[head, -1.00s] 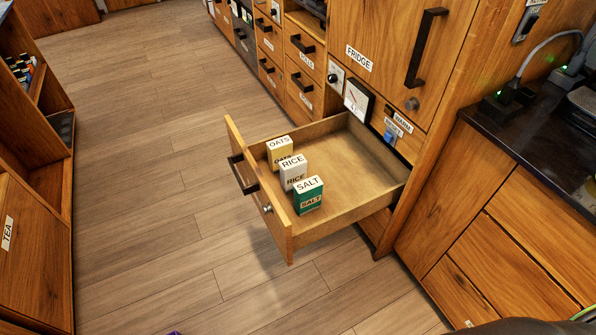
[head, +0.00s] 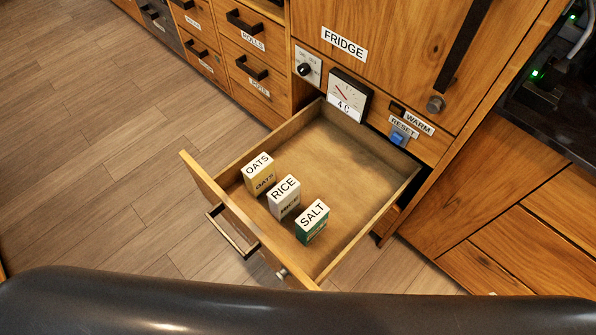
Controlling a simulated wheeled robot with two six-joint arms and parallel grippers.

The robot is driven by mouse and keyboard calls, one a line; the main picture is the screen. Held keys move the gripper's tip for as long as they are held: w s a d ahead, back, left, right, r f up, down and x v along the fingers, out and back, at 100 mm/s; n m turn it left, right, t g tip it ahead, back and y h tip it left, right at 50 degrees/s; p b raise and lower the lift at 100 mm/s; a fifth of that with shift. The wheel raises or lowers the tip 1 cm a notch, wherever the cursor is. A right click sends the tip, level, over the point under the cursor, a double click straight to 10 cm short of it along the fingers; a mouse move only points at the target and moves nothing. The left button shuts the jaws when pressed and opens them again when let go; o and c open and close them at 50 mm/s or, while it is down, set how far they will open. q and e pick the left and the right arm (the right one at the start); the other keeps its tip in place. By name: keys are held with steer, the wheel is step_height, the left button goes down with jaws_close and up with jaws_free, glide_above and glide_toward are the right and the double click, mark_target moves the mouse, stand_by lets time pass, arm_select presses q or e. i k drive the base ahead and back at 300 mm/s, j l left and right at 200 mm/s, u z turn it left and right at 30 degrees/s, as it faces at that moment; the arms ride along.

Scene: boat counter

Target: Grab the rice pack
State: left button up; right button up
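The rice pack (head: 284,197) is a white box labelled RICE. It stands upright in the open wooden drawer (head: 372,215), near the drawer's front panel. The yellow oats pack (head: 260,174) stands beside it on the far left side, and the green salt pack (head: 312,222) stands on its near right side. Small gaps show between the packs. Neither of my grippers is in view.
The drawer's front has a dark bar handle (head: 232,231) and a small knob (head: 282,274). A fridge door (head: 400,50), a gauge (head: 348,95) and a blue reset switch (head: 399,138) are behind it. The drawer's back half is empty. Open floor (head: 90,170) lies left.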

mark_target(282, 199)
steer(key=i+j+z, duration=0.15)
steer(key=j+z, duration=0.25)
steer(key=i+j+z, duration=0.1)
steer(key=j+z, duration=0.3)
steer(key=j, duration=0.2)
steer(key=j+z, duration=0.45)
steer(key=k+j+z, duration=0.1)
steer(key=j+z, duration=0.3)
steer(key=j, duration=0.2)
